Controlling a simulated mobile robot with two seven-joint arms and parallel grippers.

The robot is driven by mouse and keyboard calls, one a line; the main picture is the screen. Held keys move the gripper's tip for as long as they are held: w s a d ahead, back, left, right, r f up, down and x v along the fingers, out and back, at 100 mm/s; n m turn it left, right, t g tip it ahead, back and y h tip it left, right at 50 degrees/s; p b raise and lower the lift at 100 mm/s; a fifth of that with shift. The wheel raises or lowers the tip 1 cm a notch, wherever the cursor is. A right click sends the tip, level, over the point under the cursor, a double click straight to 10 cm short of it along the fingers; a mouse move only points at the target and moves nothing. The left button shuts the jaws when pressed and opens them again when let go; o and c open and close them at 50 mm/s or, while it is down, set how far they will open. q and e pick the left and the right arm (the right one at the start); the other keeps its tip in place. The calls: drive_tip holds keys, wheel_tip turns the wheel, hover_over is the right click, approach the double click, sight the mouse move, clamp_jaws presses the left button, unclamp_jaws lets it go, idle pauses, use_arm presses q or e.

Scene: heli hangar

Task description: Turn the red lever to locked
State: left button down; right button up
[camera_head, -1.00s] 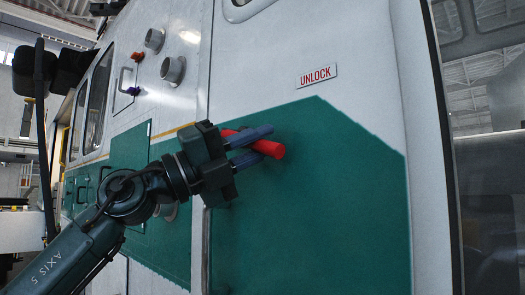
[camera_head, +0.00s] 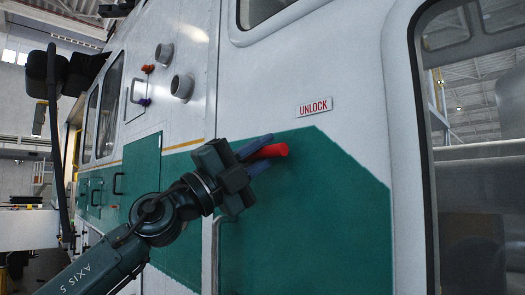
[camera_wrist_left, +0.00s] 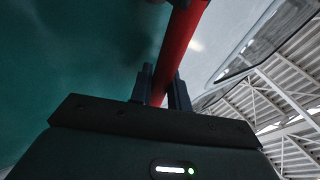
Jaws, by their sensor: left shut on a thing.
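The red lever (camera_head: 270,151) is on the white and green side panel of the helicopter. In the head view its red end points right and slightly up, below an "UNLOCK" label (camera_head: 314,107). My left gripper (camera_head: 261,155) comes in from the left and is shut on the lever. In the left wrist view the red lever (camera_wrist_left: 181,45) runs up from between the two dark fingers (camera_wrist_left: 161,90). The lever's left part is hidden behind the gripper in the head view. My right gripper is not in view.
A green panel with a handle (camera_head: 118,183) lies to the left. Round grey fittings (camera_head: 181,86) and a small framed handle (camera_head: 138,97) are on the white wall above. A large window (camera_head: 475,150) is at the right.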

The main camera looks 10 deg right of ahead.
use_arm(q)
drive_tip(key=c, duration=1.6)
unclamp_jaws()
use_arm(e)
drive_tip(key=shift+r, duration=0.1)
use_arm(q)
drive_tip(key=shift+a, duration=0.1)
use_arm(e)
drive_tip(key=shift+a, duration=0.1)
use_arm(q)
drive_tip(key=shift+a+f, duration=0.15)
drive_tip(key=shift+f, duration=0.05)
drive_tip(key=b+v, duration=0.4)
drive_tip(key=v, duration=0.8)
drive_tip(key=shift+s+a, duration=0.15)
drive_tip(key=shift+a, duration=0.15)
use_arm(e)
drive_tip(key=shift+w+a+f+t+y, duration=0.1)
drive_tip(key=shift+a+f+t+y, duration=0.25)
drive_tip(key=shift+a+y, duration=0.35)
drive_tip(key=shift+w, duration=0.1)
